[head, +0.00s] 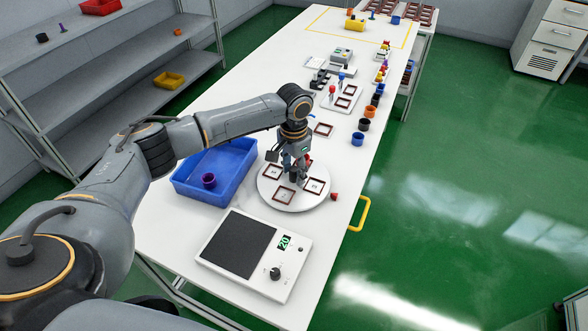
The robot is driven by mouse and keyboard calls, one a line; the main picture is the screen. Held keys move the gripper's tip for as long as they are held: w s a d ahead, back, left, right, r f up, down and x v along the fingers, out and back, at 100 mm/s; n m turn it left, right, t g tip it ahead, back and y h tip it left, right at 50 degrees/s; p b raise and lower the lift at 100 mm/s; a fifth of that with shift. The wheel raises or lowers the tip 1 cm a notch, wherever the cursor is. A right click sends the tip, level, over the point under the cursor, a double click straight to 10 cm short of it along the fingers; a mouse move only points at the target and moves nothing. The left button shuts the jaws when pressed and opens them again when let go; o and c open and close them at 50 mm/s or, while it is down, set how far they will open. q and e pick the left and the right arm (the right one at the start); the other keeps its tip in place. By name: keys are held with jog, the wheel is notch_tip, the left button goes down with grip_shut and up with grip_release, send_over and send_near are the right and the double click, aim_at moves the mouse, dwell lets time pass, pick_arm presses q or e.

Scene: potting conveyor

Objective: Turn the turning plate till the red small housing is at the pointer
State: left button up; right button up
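The round white turning plate (300,204) lies on the table, with several dark-red square frames on it. A small red piece (308,161) shows at the plate's far side, partly hidden behind my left gripper; it may be the red small housing. Another small red piece (334,196) sits at the plate's right edge and looks like the pointer. My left gripper (296,174) points down over the far half of the plate. Its fingertips are too small and dark to tell whether they are open or touch anything. My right gripper is not in view.
A blue bin (235,152) with a purple cup (208,180) stands left of the plate. A white scale-like device (283,268) with a dark pad lies in front. A row of coloured cups (357,139) stands along the table's right edge, above a yellow handle (364,214).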

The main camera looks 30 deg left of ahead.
pick_arm(q)
grip_shut()
jog(key=shift+r, duration=0.1)
jog(key=shift+m+p, duration=2)
jog(key=shift+m, duration=0.4)
jog(key=shift+m+p, duration=0.55)
jog(key=shift+m, duration=0.65)
jog(key=shift+m+p, duration=0.65)
jog(key=shift+m, duration=2.05)
jog(key=shift+d+m, duration=0.1)
jog(key=shift+m, duration=2.7)
